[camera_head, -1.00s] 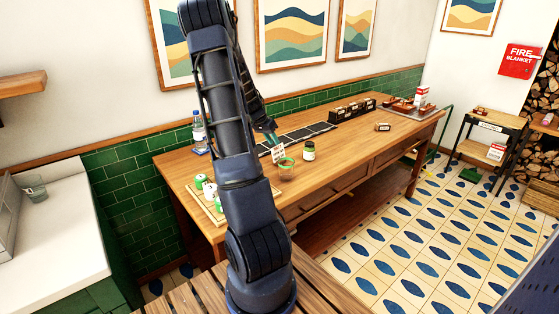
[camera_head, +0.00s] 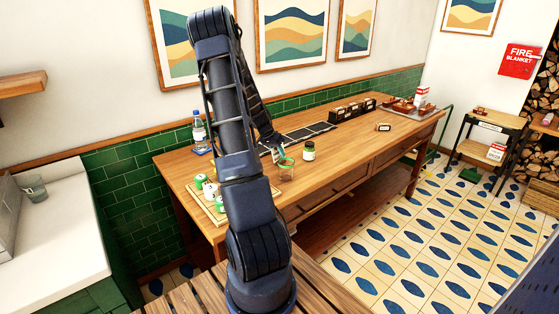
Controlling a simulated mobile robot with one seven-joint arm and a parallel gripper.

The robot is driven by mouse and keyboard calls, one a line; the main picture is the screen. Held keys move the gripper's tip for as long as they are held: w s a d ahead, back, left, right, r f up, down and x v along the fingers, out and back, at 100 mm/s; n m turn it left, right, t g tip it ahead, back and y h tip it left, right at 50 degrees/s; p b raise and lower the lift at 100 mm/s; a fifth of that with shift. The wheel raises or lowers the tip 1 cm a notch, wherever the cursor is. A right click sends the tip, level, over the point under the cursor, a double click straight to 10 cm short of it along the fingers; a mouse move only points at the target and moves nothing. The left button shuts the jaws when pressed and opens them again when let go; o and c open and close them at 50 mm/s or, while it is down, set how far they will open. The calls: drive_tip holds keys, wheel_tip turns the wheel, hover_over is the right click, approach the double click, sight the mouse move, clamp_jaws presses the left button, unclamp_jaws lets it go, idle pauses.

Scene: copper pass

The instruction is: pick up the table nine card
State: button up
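A small white card (camera_head: 279,154) with dark marks stands on the long wooden table (camera_head: 345,160), just behind a green-rimmed glass (camera_head: 286,171). Its print is too small to read, so I cannot tell if it says table nine. My gripper (camera_head: 273,147) is down at this card, in front of part of it. The fingertips are small and partly hidden by the card and arm. I cannot tell whether they are open or closed on it.
A board with green-and-white items (camera_head: 209,190) lies left of my arm. A water bottle (camera_head: 198,130) stands behind. Dark boxes (camera_head: 352,110) line the back. The table's front right is mostly clear.

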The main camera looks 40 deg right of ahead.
clamp_jaws()
drive_tip(key=shift+r, duration=0.15)
